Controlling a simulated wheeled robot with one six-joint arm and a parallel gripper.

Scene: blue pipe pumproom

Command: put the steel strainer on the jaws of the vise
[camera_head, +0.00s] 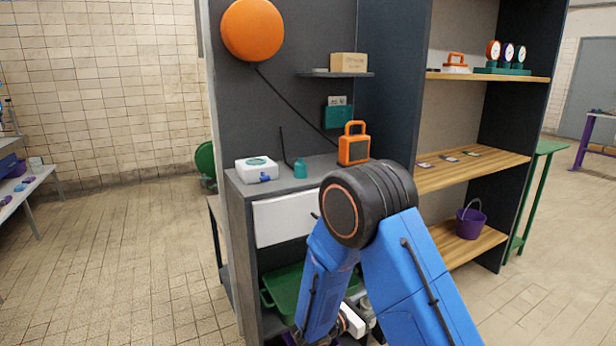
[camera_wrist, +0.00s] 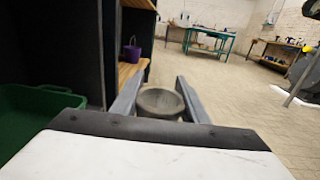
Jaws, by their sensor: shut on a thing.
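The steel strainer (camera_wrist: 160,102), a round grey bowl-like piece, sits between the two fingers of my gripper (camera_wrist: 160,84) in the wrist view. My gripper is shut on it. In the head view my blue arm hangs low in front of the cabinet and covers most of the gripper, so I cannot make out the strainer clearly there. I cannot pick out the vise or its jaws in either view.
A green crate (camera_head: 284,292) is in the cabinet's lower bay, close left of my gripper. A purple bucket (camera_head: 470,222) stands on the low wooden shelf. Open tiled floor lies left of the cabinet. Workbenches (camera_wrist: 208,34) stand far across the room in the wrist view.

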